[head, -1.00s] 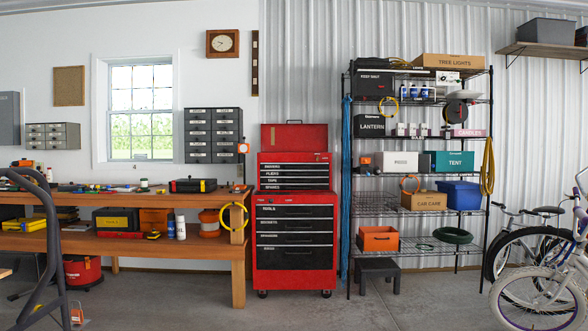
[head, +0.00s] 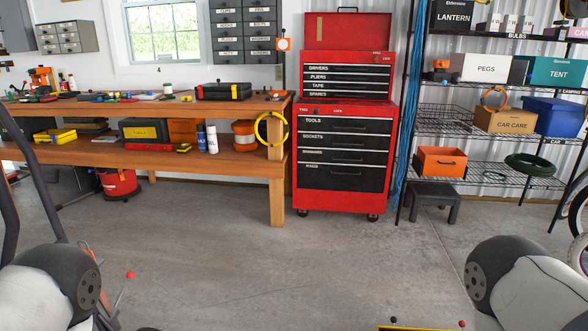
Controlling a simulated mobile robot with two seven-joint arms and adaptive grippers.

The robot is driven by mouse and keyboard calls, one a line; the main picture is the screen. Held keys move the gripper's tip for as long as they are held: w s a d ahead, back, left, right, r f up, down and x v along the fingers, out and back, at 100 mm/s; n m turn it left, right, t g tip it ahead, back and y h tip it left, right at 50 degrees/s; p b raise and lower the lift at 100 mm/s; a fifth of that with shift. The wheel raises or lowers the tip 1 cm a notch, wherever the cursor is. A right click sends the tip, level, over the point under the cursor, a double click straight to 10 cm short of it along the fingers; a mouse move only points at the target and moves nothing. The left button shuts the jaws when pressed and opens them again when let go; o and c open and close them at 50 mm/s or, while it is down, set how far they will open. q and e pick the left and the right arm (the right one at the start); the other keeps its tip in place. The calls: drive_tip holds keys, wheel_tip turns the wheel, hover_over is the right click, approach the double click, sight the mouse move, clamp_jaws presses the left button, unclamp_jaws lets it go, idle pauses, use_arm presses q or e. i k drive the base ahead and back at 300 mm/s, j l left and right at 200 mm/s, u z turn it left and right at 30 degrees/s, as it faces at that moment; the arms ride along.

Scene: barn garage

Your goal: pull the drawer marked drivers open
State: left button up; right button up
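The drawer marked DRIVERS (head: 347,70) is the top black-fronted drawer in the upper chest of the red tool cabinet (head: 300,160). It appears shut, flush with the PLIERS, TAPE and SPARES drawers below it. The chest's red lid (head: 347,31) stands raised above it. The larger drawers below, marked TOOLS and other names, also look shut. Parts of my two arms show at the lower left and lower right, well in front of the cabinet. Neither gripper is in view.
A wooden workbench (head: 281,160) loaded with tools stands left of the cabinet, a yellow hose (head: 259,133) hanging at its corner. A wire shelf (head: 430,180) and dark step stool (head: 432,197) stand to the right. The concrete floor (head: 290,265) in front of the cabinet is clear.

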sight(307, 67)
drive_tip(key=i+u, duration=0.1)
drive_tip(key=i, duration=0.75)
drive_tip(key=i+l+u, duration=0.1)
drive_tip(key=i, duration=0.7)
drive_tip(key=i+l+u, duration=0.1)
drive_tip(key=i, duration=0.75)
drive_tip(key=i+l+z, duration=0.1)
drive_tip(key=i+l, duration=1.2)
drive_tip(key=i, duration=0.1)
